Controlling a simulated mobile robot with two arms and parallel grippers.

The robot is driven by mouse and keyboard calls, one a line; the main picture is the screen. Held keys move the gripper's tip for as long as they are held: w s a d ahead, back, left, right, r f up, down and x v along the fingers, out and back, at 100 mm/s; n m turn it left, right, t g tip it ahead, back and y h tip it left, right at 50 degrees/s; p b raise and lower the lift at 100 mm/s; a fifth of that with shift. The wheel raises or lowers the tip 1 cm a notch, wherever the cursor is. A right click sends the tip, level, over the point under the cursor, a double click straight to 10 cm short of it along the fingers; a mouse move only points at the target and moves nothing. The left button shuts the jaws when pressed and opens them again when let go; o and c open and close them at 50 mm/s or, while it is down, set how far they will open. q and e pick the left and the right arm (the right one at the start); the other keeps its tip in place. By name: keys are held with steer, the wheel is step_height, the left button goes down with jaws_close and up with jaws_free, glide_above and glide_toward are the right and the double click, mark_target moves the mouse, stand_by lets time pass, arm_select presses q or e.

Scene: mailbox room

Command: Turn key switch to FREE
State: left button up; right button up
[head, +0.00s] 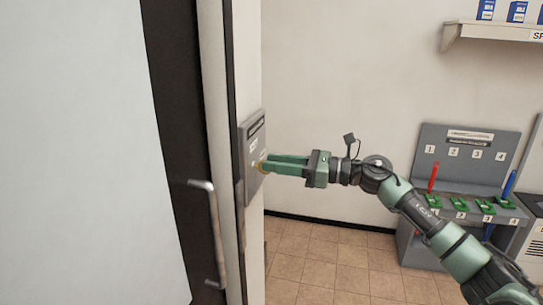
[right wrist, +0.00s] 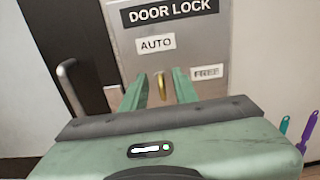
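The grey door lock panel (head: 254,150) is on the wall edge beside the door. In the right wrist view the panel (right wrist: 210,50) reads DOOR LOCK, with an AUTO label (right wrist: 156,43) at upper left and a FREE label (right wrist: 207,72) at right. A brass key (right wrist: 161,86) stands nearly upright below AUTO. My right gripper (right wrist: 160,88) is open, with a finger on each side of the key and a visible gap to both. In the head view the right gripper (head: 268,165) reaches the panel from the right. My left gripper is not in view.
A door with a metal handle (head: 209,230) is left of the panel. A grey numbered rack (head: 468,150) with red and blue tools stands at the right. A shelf (head: 490,30) with blue boxes is above it. The tiled floor (head: 330,265) between is clear.

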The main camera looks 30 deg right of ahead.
steer(key=shift+w+a, duration=0.35)
steer(key=shift+w, duration=0.2)
jaws_close()
